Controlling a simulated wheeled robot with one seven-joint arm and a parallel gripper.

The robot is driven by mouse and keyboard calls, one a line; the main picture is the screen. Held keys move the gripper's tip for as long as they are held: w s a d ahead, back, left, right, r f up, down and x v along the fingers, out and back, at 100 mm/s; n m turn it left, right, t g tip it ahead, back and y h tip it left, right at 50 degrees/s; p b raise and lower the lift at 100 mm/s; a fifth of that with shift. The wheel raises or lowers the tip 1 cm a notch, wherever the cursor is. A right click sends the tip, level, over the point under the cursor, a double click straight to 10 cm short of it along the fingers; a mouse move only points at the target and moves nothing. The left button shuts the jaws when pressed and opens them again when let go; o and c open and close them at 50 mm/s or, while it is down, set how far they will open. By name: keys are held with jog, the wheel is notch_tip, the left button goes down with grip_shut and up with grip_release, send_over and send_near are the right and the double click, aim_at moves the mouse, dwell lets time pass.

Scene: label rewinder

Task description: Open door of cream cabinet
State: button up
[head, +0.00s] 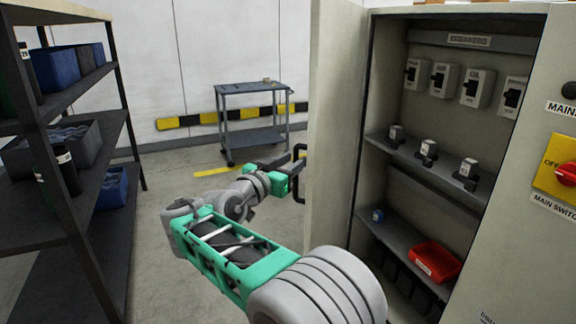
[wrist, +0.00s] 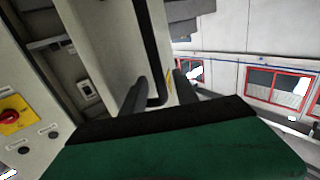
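The cream cabinet (head: 530,150) stands at the right with its front open. Its door (head: 335,110) is swung out toward the left, so the shelves inside are exposed. A black bar handle (head: 301,190) sits on the door's outer face. My gripper (head: 284,164) is at the handle, on the left side of the door. In the wrist view the handle (wrist: 153,50) reaches down between the two dark fingers of my gripper (wrist: 162,88). The fingers stand apart with some room beside the bar; contact is not clear.
Inside the cabinet are switches, small devices and a red bin (head: 435,262). A dark shelf rack (head: 105,160) with bins stands at the left. A grey cart (head: 252,88) stands at the back wall.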

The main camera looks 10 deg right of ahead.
jog(key=shift+b+v, duration=2.95)
jog(key=shift+b, duration=2.5)
jog(key=shift+c, duration=0.5)
